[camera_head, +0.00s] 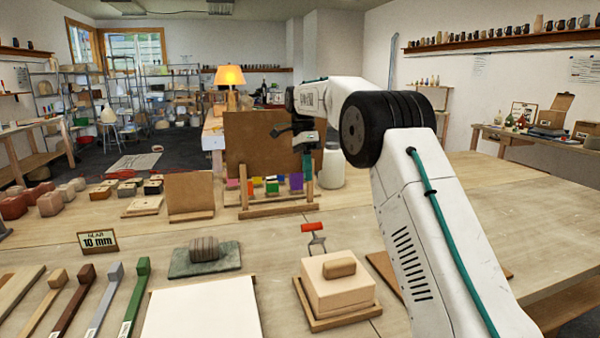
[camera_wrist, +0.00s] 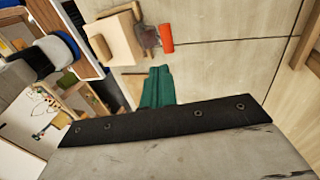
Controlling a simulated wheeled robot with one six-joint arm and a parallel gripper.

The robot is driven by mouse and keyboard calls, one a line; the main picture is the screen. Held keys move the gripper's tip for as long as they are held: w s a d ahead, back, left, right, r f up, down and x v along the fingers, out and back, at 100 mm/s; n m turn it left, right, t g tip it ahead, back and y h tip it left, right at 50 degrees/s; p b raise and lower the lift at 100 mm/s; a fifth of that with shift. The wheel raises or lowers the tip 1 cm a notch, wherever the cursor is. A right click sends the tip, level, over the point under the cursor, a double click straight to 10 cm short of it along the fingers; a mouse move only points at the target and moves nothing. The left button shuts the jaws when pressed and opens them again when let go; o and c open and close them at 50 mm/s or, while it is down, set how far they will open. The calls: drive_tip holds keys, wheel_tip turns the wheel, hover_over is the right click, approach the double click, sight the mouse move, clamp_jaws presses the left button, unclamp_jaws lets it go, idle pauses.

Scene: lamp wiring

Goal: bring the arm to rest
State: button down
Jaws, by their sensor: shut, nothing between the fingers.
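My gripper (camera_head: 308,178) hangs in the air over the middle of the workbench, in front of the upright brown board and left of the white jar. My arm reaches in from the right and bends at a large black joint. In the wrist view the teal fingers (camera_wrist: 159,72) are together, with nothing seen between them. Their tips point toward the pale lidded box (camera_wrist: 115,38) and the red-handled tool (camera_wrist: 166,38) and look apart from both. The lower part of the fingers is hidden behind a dark plate.
The brown board (camera_head: 265,140) stands close to my gripper, with coloured tags near its foot. The white jar (camera_head: 332,167) is just right. The pale lidded box (camera_head: 338,290) and the red-handled tool (camera_head: 313,228) are nearer. Bare bench (camera_head: 480,180) lies at right.

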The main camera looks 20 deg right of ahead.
wheel_tip(320, 180, down, 4)
drive_tip(key=s+n, duration=0.2)
drive_tip(key=n, duration=0.4)
drive_tip(key=s+a+n+t, duration=0.2)
drive_tip(key=s+n, duration=0.4)
drive_tip(key=s, duration=1.7)
drive_tip(key=s+a+n+t, duration=0.3)
drive_tip(key=s+n, duration=0.4)
drive_tip(key=s, duration=1.6)
drive_tip(key=shift+t, duration=0.3)
